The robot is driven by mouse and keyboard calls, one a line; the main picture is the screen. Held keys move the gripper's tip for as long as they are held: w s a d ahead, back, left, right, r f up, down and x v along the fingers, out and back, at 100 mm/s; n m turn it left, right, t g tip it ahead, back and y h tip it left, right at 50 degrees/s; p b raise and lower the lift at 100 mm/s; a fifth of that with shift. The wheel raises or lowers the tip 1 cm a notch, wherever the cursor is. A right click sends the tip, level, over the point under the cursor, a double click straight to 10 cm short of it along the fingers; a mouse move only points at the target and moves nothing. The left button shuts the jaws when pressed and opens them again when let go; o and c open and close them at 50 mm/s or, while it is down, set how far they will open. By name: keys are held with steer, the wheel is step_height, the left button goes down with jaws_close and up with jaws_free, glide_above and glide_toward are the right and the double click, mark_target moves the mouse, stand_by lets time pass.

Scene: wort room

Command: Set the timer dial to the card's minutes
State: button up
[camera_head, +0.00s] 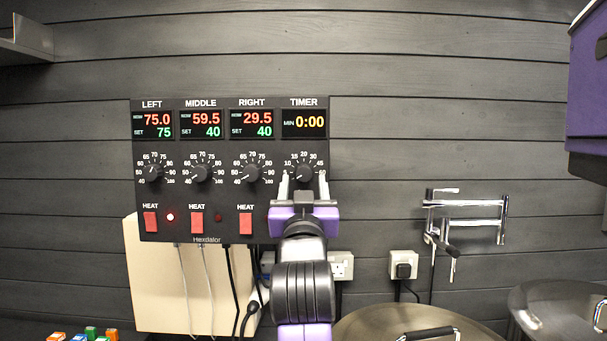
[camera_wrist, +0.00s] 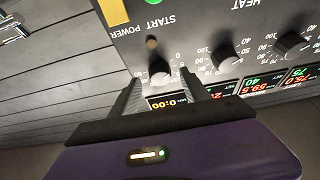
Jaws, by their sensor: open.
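The timer dial (camera_head: 304,173) is a black knob at the right of the dark control panel (camera_head: 215,220). Its pointer seems to face the lower left, near the low end of the scale. The timer display (camera_head: 303,123) reads 0:00 in yellow. My purple gripper (camera_head: 303,180) is open, with one pale finger on each side of the dial. The wrist view also shows the dial (camera_wrist: 160,72) between the fingertips of my gripper (camera_wrist: 160,80); I cannot tell whether they touch it. I see no minutes card in either view.
Left (camera_head: 153,173), middle (camera_head: 201,173) and right (camera_head: 252,173) heat dials sit beside the timer, with red heat switches (camera_head: 150,221) below. A small brown knob (camera_wrist: 152,42) sits near START. A lidded vessel (camera_head: 375,322) stands below right; pipework (camera_head: 465,205) is on the wall.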

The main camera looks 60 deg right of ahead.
steer(key=shift+x, duration=1)
steer(key=shift+c, duration=0.2)
jaws_close()
steer(key=shift+f+b, duration=0.1)
steer(key=shift+b, duration=0.2)
